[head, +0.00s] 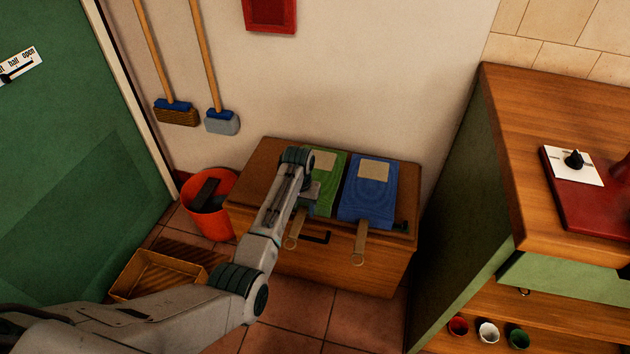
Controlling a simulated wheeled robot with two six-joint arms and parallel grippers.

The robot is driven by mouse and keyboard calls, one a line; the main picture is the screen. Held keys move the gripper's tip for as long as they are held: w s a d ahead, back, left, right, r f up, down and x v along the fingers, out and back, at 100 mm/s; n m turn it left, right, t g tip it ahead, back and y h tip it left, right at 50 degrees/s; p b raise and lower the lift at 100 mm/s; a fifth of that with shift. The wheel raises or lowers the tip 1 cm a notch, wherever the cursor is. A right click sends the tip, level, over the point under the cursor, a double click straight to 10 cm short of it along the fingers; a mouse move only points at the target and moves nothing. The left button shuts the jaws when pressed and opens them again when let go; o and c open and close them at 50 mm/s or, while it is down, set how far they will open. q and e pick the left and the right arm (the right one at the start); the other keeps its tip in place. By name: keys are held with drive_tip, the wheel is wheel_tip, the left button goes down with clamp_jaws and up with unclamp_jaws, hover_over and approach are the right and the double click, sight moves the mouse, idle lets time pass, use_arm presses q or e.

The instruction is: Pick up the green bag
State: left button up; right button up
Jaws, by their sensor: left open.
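The green bag (328,168) lies on the lid of a wooden chest (262,158), with a pale patch on its top and a tan strap (294,232) hanging over the front edge. My left gripper (311,197) is open at the bag's left side, over its lower left part. My arm's wrist hides the bag's left edge, and I cannot tell whether the fingers touch it. A blue bag (367,200) with a similar patch and strap lies just to the right. My right gripper is out of view.
An orange bucket (222,218) and a shallow wooden box (128,277) stand on the floor left of the chest. A brush (222,122) hangs on the wall behind. A wooden counter (540,190) closes the right side. Floor in front of the chest is bare.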

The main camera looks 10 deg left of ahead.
use_arm(q)
wheel_tip(320, 180, down, 2)
drive_tip(key=shift+c, duration=0.2)
drive_tip(key=c, duration=1)
drive_tip(key=shift+r, duration=0.1)
drive_tip(key=shift+c, duration=0.2)
